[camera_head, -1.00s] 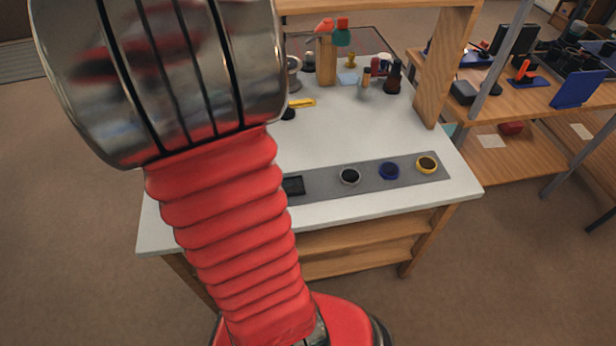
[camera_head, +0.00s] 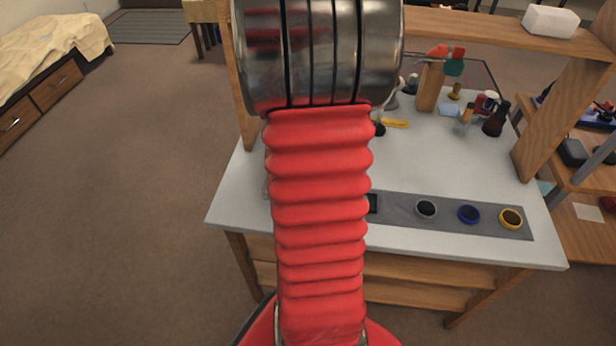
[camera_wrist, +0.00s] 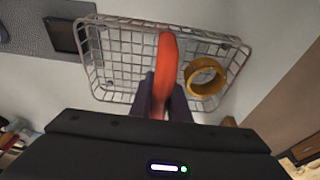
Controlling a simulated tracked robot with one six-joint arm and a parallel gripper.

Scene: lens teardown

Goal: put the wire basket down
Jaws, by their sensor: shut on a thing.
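The wire basket (camera_wrist: 115,72) is a silver mesh basket in the wrist view, below my gripper. An orange-red bar (camera_wrist: 166,62), which looks like its handle, runs across its middle. My gripper (camera_wrist: 163,90) has its two dark fingers shut on this bar. A yellow-brown ring (camera_wrist: 205,77) lies inside the basket on the right. The basket is over the white tabletop (camera_head: 460,165); I cannot tell whether it touches it. In the head view my arm hides the basket and gripper.
Bottles (camera_head: 496,118) and tools stand at the back right. Wooden posts (camera_head: 560,120) rise at the table's sides.

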